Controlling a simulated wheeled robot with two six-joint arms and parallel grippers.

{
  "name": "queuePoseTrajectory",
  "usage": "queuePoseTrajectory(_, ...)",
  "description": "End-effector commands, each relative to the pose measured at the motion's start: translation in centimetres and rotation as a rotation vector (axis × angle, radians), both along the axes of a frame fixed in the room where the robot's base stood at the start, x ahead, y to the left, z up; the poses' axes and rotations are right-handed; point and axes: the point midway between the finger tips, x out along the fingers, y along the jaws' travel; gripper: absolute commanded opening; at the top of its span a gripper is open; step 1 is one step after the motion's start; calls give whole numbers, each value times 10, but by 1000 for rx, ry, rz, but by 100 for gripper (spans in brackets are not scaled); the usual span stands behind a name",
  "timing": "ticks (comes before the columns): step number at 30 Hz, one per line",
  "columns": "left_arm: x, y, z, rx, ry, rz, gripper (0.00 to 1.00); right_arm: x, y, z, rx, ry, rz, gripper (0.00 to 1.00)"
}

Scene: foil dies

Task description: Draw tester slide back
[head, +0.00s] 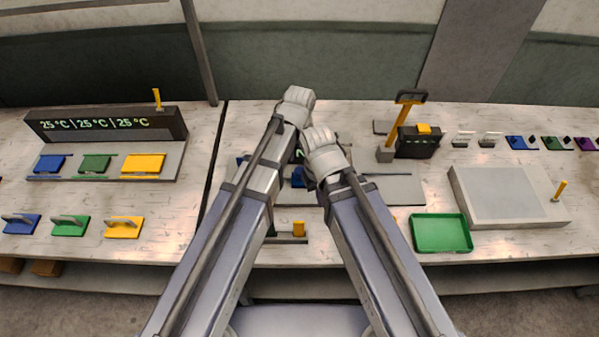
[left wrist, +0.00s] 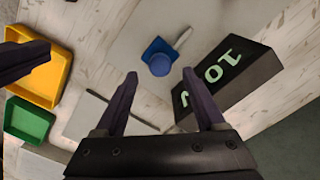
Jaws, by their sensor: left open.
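In the head view the tester is mostly hidden behind my two forearms; its grey plate (head: 400,188) shows to the right. In the left wrist view a black display box (left wrist: 225,80) with green digits stands beside a blue piece (left wrist: 160,62) with a round knob and a pale handle. I cannot tell which part is the slide. My left gripper (left wrist: 160,82) is open, its fingertips apart just short of the blue piece, with nothing seen held. My right wrist (head: 322,155) is close beside the left one; its fingers are hidden in the head view.
A green tray (head: 440,233), a pale grey slab (head: 510,195) and a yellow-handled press (head: 400,125) stand right. A temperature display (head: 105,125) with coloured pieces is left. A yellow tray (left wrist: 38,75) shows in the left wrist view. My forearms nearly touch.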

Motion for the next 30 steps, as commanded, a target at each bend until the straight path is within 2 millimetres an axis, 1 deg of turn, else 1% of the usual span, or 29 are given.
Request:
queuePoseTrajectory(1,0,0,-14,0,0,0,72,0,0,-14,0,0,0,0)
queuePoseTrajectory(6,0,0,-33,0,0,0,72,0,0,-33,0,0,-1,0)
queuePoseTrajectory(10,0,0,-38,0,0,0,72,0,0,-38,0,0,-2,0)
queuePoseTrajectory(18,0,0,-37,0,0,0,72,0,0,-37,0,0,-2,0)
queuePoseTrajectory(20,0,0,-37,0,0,0,66,0,0,-37,0,0,-2,0)
queuePoseTrajectory(30,0,0,-37,0,0,0,28,0,0,-37,0,0,-2,0)
